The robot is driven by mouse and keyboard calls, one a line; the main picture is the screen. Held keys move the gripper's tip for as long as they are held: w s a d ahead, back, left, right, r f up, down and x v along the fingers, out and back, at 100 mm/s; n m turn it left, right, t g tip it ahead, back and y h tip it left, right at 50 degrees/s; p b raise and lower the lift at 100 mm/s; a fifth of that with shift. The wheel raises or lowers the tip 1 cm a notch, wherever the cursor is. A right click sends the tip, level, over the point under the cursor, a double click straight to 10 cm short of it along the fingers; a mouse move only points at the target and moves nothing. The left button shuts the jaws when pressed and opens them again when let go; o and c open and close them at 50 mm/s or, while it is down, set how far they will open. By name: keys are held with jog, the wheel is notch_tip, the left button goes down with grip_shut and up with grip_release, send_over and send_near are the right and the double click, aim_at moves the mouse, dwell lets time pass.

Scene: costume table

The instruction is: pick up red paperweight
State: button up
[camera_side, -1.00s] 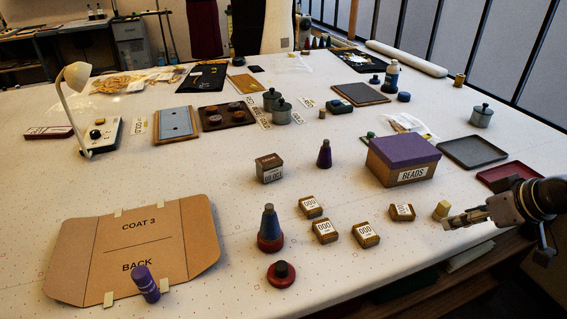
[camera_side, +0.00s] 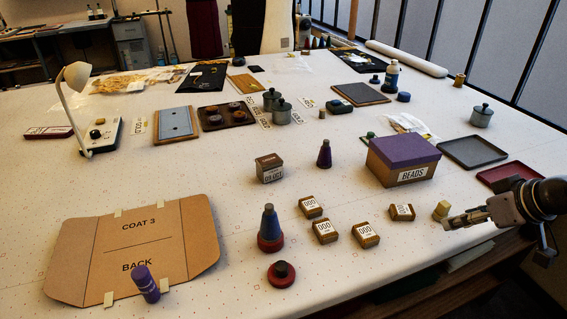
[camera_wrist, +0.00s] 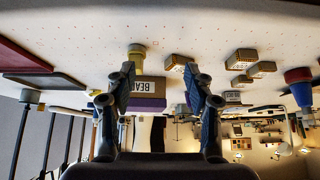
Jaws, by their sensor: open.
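The red paperweight (camera_side: 281,274), a low red disc with a dark knob, stands on the white table near the front edge in the side view. It stands just in front of a blue cone with a red base (camera_side: 269,230). I cannot make the paperweight out in the wrist view. My gripper (camera_side: 447,222) is at the table's right edge, well to the right of the paperweight.
Several small labelled boxes (camera_side: 366,235) stand between my gripper and the paperweight. A cardboard pattern (camera_side: 112,249) with a purple roll (camera_side: 146,285) lies left. The table around the paperweight is mostly clear.

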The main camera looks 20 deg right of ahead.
jog(key=o, duration=0.4)
jog(key=w+a+r+m+g, duration=0.2)
jog(key=w+a+r+m, duration=0.15)
jog(key=a, duration=0.35)
jog(key=m+g+h, duration=0.1)
jog(key=m+g, duration=0.4)
jog(key=m, duration=0.5)
send_near(281, 265)
jog(key=shift+d+f, duration=0.15)
jog(key=shift+f, duration=1.55)
jog(key=shift+d+f, duration=0.15)
jog(key=shift+f, duration=1.55)
jog(key=shift+d+f, duration=0.2)
jog(key=shift+f, duration=1.5)
